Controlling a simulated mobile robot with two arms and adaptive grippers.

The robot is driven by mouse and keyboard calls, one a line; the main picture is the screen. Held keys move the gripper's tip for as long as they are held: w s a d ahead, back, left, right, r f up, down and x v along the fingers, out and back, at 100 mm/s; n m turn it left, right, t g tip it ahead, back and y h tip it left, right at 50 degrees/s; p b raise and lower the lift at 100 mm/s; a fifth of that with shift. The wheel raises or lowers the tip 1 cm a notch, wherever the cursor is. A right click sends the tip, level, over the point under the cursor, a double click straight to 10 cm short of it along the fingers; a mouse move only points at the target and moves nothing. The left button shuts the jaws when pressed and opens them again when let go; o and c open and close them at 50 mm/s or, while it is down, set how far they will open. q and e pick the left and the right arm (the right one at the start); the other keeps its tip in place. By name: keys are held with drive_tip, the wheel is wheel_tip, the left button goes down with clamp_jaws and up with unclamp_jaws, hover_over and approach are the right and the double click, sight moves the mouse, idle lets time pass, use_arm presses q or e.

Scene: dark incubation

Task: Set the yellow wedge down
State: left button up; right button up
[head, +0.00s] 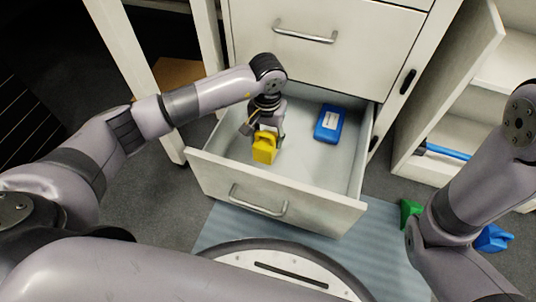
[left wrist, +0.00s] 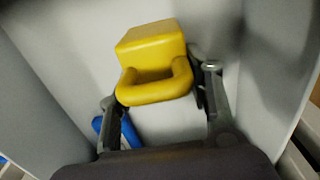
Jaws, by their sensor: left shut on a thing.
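The yellow wedge (head: 264,148) is a yellow block with a loop handle, inside the open drawer (head: 323,192) at its left part. It also shows in the left wrist view (left wrist: 152,52), with its handle toward my wrist. My left gripper (head: 264,128) reaches down into the drawer and is shut on the wedge, its fingers (left wrist: 160,98) on both sides of the handle. Whether the wedge touches the drawer floor, I cannot tell. My right arm is at the right of the head view, but its gripper is not seen.
A blue box (head: 329,123) with a pale label lies in the drawer, right of the wedge. The drawer floor in front of it is clear. A green object (head: 409,211) and a blue object (head: 493,238) are by my right arm. An open cabinet door (head: 445,88) stands at right.

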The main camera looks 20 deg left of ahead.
use_arm(q)
wheel_tip(320, 180, down, 6)
drive_tip(key=b, duration=0.3)
drive_tip(key=shift+r, duration=0.2)
drive_tip(key=o, duration=1.4)
drive_tip(key=shift+f, duration=0.2)
drive_tip(key=shift+c, duration=0.2)
